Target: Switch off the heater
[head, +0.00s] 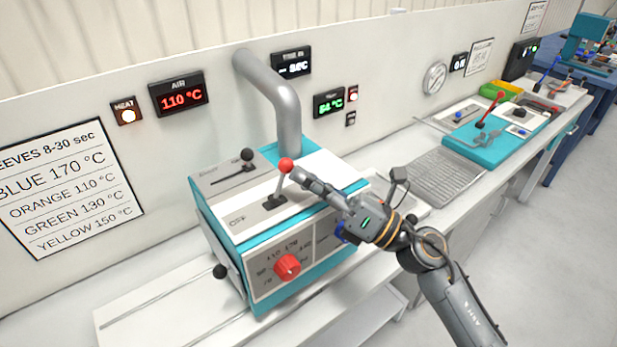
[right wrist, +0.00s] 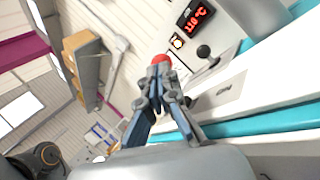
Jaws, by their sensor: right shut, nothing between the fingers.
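The heater is a white and teal box (head: 318,247) on the bench, with a red dial (head: 287,266) on its front. On its top a lever with a red knob (head: 286,165) stands up from a slot beside an "OFF" label. My right gripper (head: 296,174) is shut and empty, its fingertips right at the red knob from the right. In the right wrist view the red knob (right wrist: 161,60) shows just beyond the shut fingertips; whether they touch it I cannot tell. A lit "HEAT" lamp (head: 128,115) is on the wall. My left gripper is out of view.
A second lever with a black knob (head: 247,155) stands behind the red one. A grey duct pipe (head: 284,105) rises behind the box. The red air display (head: 179,95) reads 110 °C. A grey ribbed mat (head: 441,175) and a teal tool (head: 487,140) lie further right.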

